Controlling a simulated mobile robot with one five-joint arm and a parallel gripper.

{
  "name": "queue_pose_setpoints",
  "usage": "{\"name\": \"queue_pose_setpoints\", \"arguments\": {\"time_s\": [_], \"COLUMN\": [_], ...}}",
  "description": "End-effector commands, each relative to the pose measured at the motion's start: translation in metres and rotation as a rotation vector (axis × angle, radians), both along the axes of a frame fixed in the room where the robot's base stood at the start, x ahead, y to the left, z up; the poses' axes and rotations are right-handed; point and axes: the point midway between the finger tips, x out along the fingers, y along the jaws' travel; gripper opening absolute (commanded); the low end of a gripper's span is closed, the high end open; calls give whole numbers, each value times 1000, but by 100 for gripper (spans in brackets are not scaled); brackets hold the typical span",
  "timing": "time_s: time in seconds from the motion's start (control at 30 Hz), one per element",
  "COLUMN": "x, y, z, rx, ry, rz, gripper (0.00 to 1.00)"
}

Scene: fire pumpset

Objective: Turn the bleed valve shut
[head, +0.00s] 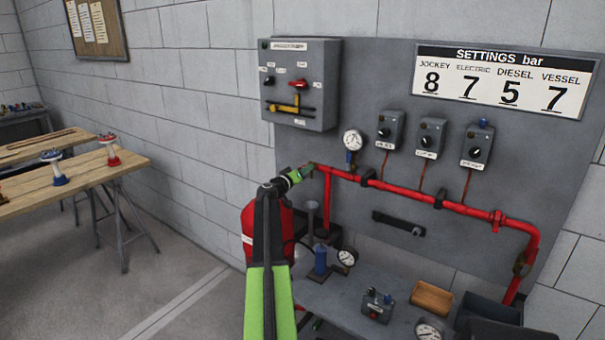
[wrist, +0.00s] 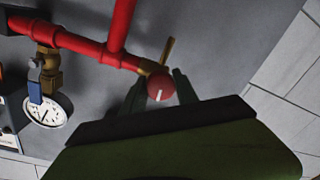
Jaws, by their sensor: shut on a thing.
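The bleed valve is at the left end of the red pipe (head: 390,186). In the wrist view its round red knob (wrist: 160,86) has a white mark pointing down, and brass fittings show behind it. My gripper (wrist: 160,92) has one dark finger on each side of the knob and is shut on it. In the head view my gripper (head: 303,172) reaches the pipe's left end, and the arm hides most of the valve there.
A gauge (head: 352,140) with a blue-handled cock stands on the pipe just right of the valve. A red vessel (head: 262,235) is below. A grey control box (head: 300,85) hangs above. A bench (head: 345,295) with gauges and trays lies in front of the panel.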

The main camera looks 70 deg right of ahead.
Motion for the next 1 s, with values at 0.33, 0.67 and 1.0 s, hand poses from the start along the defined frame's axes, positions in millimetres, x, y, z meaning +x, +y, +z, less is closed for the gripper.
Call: {"name": "queue_pose_setpoints", "arguments": {"time_s": [0.33,0.67,1.0], "x": [2,3,3], "y": [1,1,1], "z": [-3,-2,-2], "rx": [-31,-38,-38], "ry": [-138,-162,-159], "rz": [2,4,4], "gripper": [0,0,51]}}
